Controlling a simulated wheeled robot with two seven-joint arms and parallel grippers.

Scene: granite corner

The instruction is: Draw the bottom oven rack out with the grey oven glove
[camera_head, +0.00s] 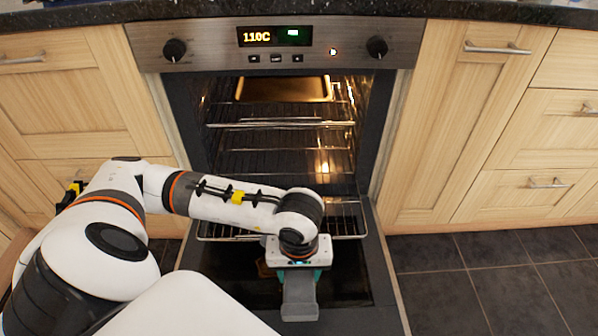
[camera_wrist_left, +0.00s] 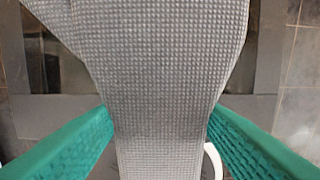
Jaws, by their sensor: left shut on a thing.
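My left gripper (camera_head: 298,272) is over the open oven door, shut on the grey oven glove (camera_head: 299,298). In the left wrist view the textured glove (camera_wrist_left: 165,70) fills the middle, between my green fingers (camera_wrist_left: 160,130). The bottom oven rack (camera_head: 342,222) is a wire rack low in the oven; its front bar shows on both sides of my wrist. My wrist hides the middle of that bar. I cannot tell whether the glove touches the rack. My right gripper is not in view.
The oven door (camera_head: 352,285) is folded down in front. Higher up are another wire rack (camera_head: 285,123) and a tray (camera_head: 283,90). The display reads 110C. Wooden cabinets (camera_head: 445,120) flank the oven. Dark floor tiles (camera_head: 480,285) at the right are clear.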

